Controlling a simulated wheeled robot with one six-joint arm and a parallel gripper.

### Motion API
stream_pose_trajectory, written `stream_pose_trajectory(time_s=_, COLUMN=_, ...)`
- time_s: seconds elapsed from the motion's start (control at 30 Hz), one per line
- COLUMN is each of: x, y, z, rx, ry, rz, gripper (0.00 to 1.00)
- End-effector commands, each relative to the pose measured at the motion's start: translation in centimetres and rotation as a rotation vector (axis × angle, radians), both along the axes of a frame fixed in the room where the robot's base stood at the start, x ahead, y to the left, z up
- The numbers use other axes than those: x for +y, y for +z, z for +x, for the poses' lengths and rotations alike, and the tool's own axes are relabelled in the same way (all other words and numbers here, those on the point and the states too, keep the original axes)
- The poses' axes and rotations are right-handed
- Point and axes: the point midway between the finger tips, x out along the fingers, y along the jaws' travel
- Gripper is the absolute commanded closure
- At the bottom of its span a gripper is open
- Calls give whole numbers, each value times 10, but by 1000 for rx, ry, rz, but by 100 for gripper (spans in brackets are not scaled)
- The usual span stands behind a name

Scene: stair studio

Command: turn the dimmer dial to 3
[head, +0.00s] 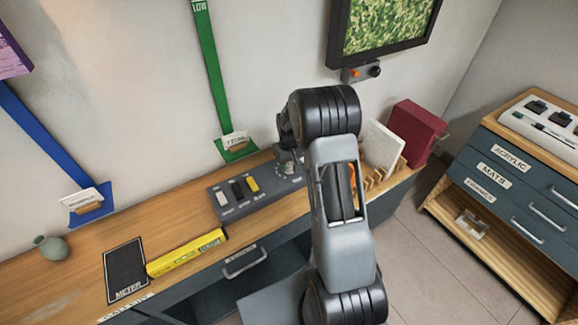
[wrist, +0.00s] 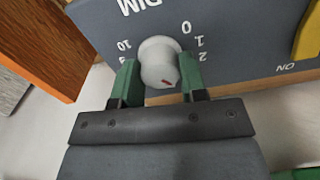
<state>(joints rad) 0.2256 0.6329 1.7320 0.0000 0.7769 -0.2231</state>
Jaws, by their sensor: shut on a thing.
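The dimmer dial (wrist: 158,58) is a round white knob with a red mark, on a dark grey panel (wrist: 235,40). In the wrist view the panel's lettering is upside down. The figures 0, 1 and 2 show to the right of the dial, and 10 to its left; the other figures are partly or fully hidden. The red mark points down and slightly right in the picture, and I cannot read its figure. My gripper (wrist: 160,82) is shut on the dial, one green finger on each side. In the head view the panel (head: 228,208) is on the wooden bench, and my arm partly hides the dial area.
The panel also carries white, black and yellow switches (head: 252,185). A yellow box (head: 187,253) and a black METER plate (head: 125,270) lie left on the bench. A rack with a white board (head: 383,143) and a red box (head: 415,130) stand right of my arm.

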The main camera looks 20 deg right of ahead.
Motion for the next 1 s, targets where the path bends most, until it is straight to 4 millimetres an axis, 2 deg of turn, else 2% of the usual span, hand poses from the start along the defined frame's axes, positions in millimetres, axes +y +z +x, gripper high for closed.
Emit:
stream_pose_trajectory(time_s=0.4, x=0, y=0, z=0, rx=-1, ry=222, rz=0, gripper=85)
stream_pose_trajectory(time_s=1.0, x=0, y=1, z=0, rx=-1, ry=274, rz=0, gripper=85)
